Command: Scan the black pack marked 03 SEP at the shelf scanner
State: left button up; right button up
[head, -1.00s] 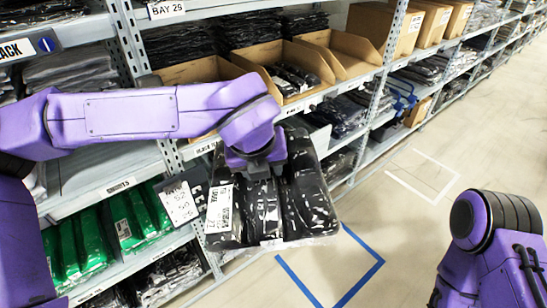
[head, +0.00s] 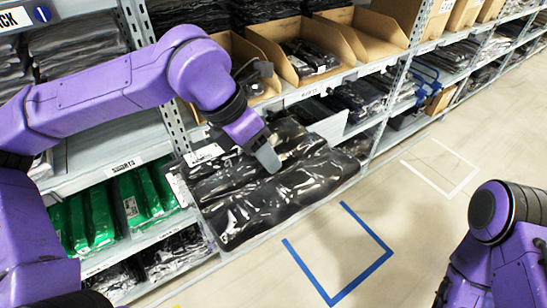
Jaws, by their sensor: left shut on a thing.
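A black pack (head: 240,215) in shiny clear plastic hangs in front of the shelf rack, tilted, with its broad face toward me. My left gripper (head: 266,154) is shut on its upper part, and the fingertips are partly hidden. White label paper (head: 205,155) shows at the pack's upper left, but I cannot read a 03 SEP mark or tell whether the paper belongs to this pack. I cannot pick out the shelf scanner with certainty. My right arm shows at the lower right, with its gripper out of view.
Cardboard bins (head: 295,55) holding black packs stand on the shelf behind. Green packs (head: 140,195) lie on the lower left shelf. A rack post (head: 160,75) stands near my left arm. The floor at right is clear, with a blue tape outline (head: 375,262).

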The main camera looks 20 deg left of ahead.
pick_arm(q)
jog(key=w+a+f, duration=0.1)
jog(key=w+a, duration=0.1)
jog(key=w+a+f, duration=0.1)
jog(key=a, duration=0.1)
jog(key=shift+w+a+f, duration=0.15)
jog(key=shift+w+f, duration=0.05)
jog(key=shift+w, duration=0.15)
jog(key=shift+s+r, duration=0.1)
jog(key=shift+r, duration=0.05)
jog(key=s+d+r+p, duration=0.1)
jog(key=r, duration=0.1)
jog(key=s+d+r+p, duration=0.1)
jog(key=r+p, duration=0.1)
jog(key=r, duration=0.1)
jog(key=s+d+r+p, duration=0.1)
jog(key=d+r+p, duration=0.1)
jog(key=shift+s+d+r, duration=0.1)
jog(key=shift+s+r, duration=0.1)
jog(key=shift+r, duration=0.15)
jog(key=shift+s+d+r, duration=0.15)
jog(key=shift+d+r, duration=0.05)
jog(key=shift+f, duration=0.15)
